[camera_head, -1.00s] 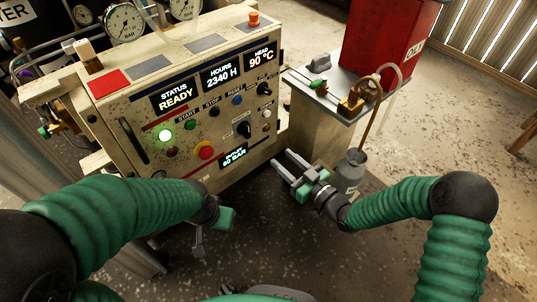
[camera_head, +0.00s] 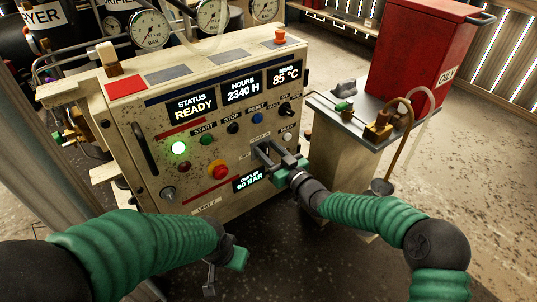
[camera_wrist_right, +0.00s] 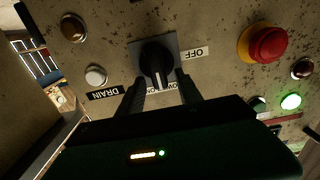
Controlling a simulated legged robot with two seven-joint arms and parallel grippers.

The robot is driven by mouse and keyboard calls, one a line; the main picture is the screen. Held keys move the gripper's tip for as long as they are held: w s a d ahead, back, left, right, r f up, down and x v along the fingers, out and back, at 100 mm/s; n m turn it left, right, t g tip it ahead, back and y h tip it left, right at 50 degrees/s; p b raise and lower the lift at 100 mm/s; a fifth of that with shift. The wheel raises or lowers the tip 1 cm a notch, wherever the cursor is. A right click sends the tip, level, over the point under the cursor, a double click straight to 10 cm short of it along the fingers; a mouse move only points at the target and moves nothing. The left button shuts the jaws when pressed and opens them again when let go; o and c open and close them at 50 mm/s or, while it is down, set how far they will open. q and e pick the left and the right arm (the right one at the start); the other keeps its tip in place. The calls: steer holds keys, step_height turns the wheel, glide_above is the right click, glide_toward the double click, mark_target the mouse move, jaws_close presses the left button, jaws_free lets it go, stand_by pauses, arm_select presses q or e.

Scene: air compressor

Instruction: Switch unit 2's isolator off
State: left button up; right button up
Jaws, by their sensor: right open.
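The isolator is a black rotary knob (camera_wrist_right: 156,62) on a grey square plate in the right wrist view. A label reading OFF (camera_wrist_right: 195,53) sits right of it; another label below is partly covered. The knob's pointer end points down in that view, toward my gripper. My right gripper (camera_wrist_right: 160,84) is open, its two fingers on either side of the knob's lower end; contact is unclear.
A red emergency button (camera_head: 217,169), a lit green button (camera_head: 179,148) and another black knob (camera_head: 287,108) are on the same panel. A white button (camera_wrist_right: 96,75) is near the isolator. A side table (camera_head: 330,112) with brass fittings stands at right.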

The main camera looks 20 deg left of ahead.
jaws_close()
